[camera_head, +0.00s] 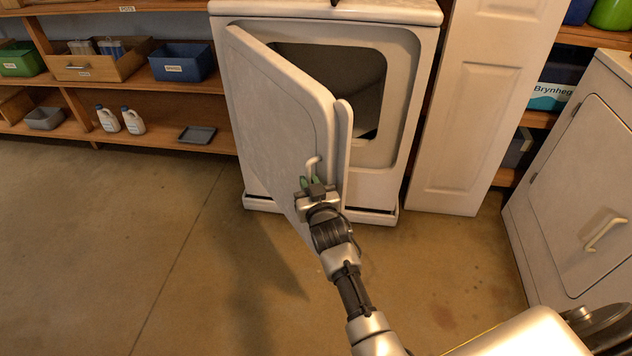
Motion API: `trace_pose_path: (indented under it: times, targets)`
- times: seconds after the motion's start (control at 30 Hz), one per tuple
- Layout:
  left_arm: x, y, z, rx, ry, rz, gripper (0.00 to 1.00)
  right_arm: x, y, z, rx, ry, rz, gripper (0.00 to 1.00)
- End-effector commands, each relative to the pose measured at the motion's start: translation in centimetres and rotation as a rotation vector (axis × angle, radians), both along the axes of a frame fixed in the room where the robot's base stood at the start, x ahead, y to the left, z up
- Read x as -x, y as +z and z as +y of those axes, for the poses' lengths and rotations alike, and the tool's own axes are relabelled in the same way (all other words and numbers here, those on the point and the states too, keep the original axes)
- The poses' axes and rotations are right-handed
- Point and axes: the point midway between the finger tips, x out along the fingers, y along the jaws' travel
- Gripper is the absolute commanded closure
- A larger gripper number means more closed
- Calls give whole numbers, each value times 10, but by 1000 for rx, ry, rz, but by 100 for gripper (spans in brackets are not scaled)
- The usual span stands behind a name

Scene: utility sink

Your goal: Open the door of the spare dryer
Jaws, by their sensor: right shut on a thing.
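The white dryer (405,75) stands against the shelving at the back centre. Its door (275,95) is swung partly open, hinged on the left, and the dark drum opening (335,68) shows behind it. A small pale handle (313,163) sits on the door near its free edge. The exact finger contact is small and partly hidden. My left gripper is not in view.
A second white appliance (585,185) with a closed door and handle stands at the right. A white panelled door (475,110) stands beside the dryer. Wooden shelves (150,105) with bins and bottles line the back left. The concrete floor (120,240) at left is clear.

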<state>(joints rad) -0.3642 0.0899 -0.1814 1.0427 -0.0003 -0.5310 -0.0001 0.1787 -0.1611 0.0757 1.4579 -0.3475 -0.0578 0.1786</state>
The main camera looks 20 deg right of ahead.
Motion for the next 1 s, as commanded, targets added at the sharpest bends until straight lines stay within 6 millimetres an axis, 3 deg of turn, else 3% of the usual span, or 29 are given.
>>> trace_pose_path:
  times: [0.37,0.4,0.43,0.73,0.87,1.0]
  targets:
    - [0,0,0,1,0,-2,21,-1,3,2,4,3,-7,100]
    - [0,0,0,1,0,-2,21,-1,3,2,3,3,-7,79]
    - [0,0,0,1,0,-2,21,-1,3,2,3,3,-7,76]
    - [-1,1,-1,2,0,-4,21,1,1,1,0,2,-3,76]
    - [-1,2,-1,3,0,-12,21,15,1,2,0,2,-1,76]
    - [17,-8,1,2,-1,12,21,43,1,4,-1,2,0,76]
